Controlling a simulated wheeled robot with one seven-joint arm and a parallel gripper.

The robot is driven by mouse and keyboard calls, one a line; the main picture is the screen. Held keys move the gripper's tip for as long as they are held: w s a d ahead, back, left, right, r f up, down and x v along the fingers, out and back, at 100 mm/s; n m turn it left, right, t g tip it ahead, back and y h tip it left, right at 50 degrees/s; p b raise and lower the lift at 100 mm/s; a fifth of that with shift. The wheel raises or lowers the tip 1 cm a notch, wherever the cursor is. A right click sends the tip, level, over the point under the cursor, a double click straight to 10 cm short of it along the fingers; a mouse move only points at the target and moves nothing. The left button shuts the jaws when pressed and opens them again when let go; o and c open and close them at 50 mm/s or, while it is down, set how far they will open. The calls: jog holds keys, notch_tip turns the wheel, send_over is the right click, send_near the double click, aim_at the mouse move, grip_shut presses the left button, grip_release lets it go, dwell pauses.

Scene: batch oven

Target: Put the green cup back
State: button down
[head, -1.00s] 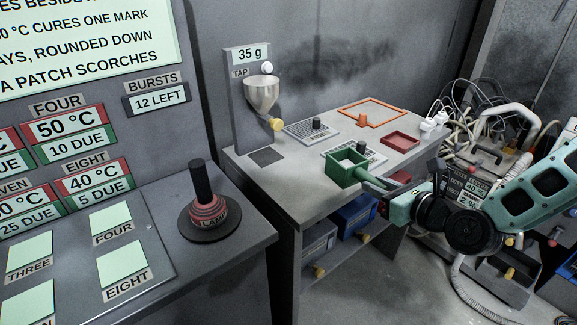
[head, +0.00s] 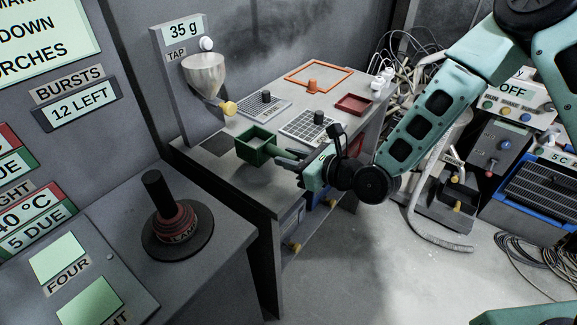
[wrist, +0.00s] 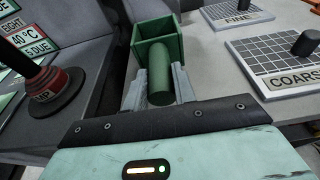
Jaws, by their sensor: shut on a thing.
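The green cup (head: 257,138) is a square open box with a round green handle. My gripper (head: 290,158) is shut on that handle and holds the cup upright over the front left part of the grey table (head: 222,168). In the wrist view the cup (wrist: 165,42) stands beyond the fingers, with its handle between the two grey fingertips (wrist: 160,88). Whether the cup's underside touches the table I cannot tell.
The tap's funnel (head: 205,75) is behind the cup. Sieves marked FINE (wrist: 240,12) and COARSE (wrist: 285,62), a red tray (head: 354,104) and an orange frame (head: 318,74) lie on the table.

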jog(key=shift+f, duration=1.6)
